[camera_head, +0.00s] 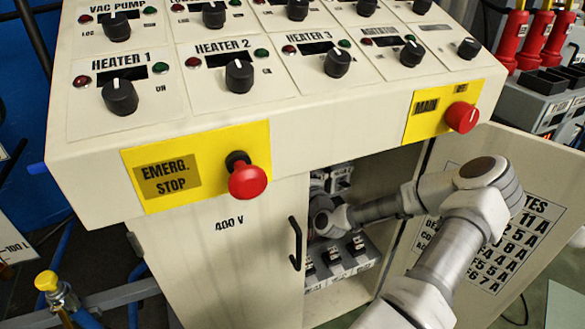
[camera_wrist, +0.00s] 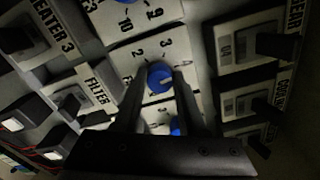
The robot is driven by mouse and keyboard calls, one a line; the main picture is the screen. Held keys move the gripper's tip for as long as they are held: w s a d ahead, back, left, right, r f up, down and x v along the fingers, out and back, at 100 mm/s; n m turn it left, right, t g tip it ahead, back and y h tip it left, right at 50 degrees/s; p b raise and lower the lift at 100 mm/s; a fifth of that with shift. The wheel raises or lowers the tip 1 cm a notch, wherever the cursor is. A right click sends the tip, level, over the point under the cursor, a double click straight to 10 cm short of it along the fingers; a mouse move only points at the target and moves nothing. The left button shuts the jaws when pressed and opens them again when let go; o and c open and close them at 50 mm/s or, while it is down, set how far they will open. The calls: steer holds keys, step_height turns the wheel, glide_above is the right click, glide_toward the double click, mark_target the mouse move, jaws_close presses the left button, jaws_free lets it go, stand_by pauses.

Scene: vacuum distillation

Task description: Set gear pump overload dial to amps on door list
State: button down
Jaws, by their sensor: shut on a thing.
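A blue overload dial (camera_wrist: 160,77) with a white pointer mark shows in the wrist view, on a pale plate with numbers such as 2 and 3 around it. My gripper (camera_wrist: 159,76) is shut on this dial, one dark finger on each side. Which pump the dial belongs to cannot be read. The door list (camera_head: 500,240), black print on the open cabinet door, shows in the head view with lines ending in amps, partly hidden by my arm. In the head view my gripper is inside the cabinet and its fingers are hidden.
Another blue dial (camera_wrist: 176,126) sits close below the held one. In the head view, a red emergency stop (camera_head: 247,181) and a red main knob (camera_head: 462,117) jut from the panel above the opening.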

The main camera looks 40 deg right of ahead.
steer(key=shift+m, duration=0.6)
steer(key=shift+c, duration=2.4)
jaws_free()
steer(key=s+d+r+p, duration=0.4)
steer(key=s+d+r, duration=0.1)
steer(key=s+r, duration=0.5)
steer(key=shift+s+d+r+p, duration=0.25)
steer(key=shift+r+p, duration=0.1)
steer(key=shift+r, duration=0.15)
steer(key=shift+w, duration=0.1)
